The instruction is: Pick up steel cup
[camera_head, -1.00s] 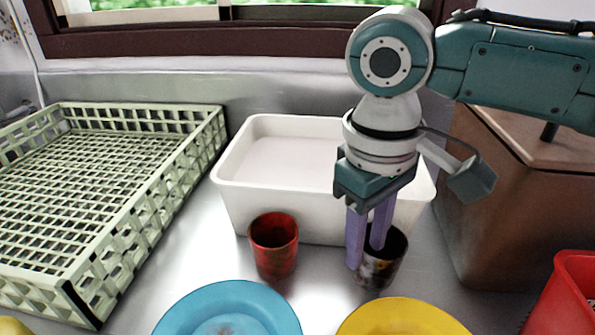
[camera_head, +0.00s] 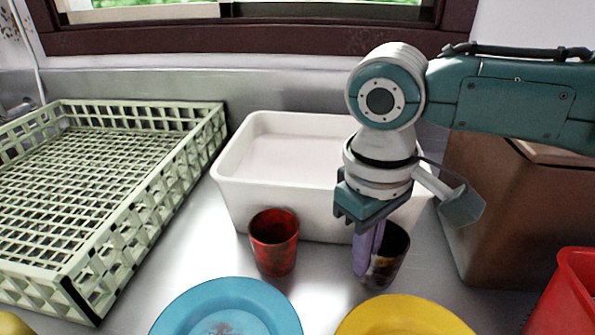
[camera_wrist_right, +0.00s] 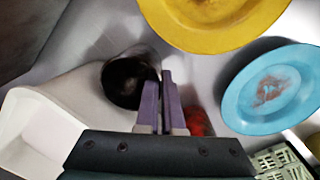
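The steel cup (camera_head: 384,274), dark and stained, stands upright on the steel counter in front of the white tub. In the right wrist view its dark open mouth (camera_wrist_right: 122,84) faces the camera. My right gripper (camera_head: 369,264) points down at the cup's left side. Its two purple fingers are close together across the cup's wall, one on the inside and one on the outside. In the wrist view the fingers (camera_wrist_right: 161,80) meet at the cup's edge with only a thin gap. My left gripper is not in view.
A red cup (camera_head: 274,246) stands just left of the steel cup. The white tub (camera_head: 235,195) is close behind. A blue plate (camera_head: 180,318) and a yellow plate (camera_head: 400,320) lie in front. A green rack (camera_head: 150,215) is left; a brown box (camera_head: 510,215) and red container (camera_head: 565,300) are right.

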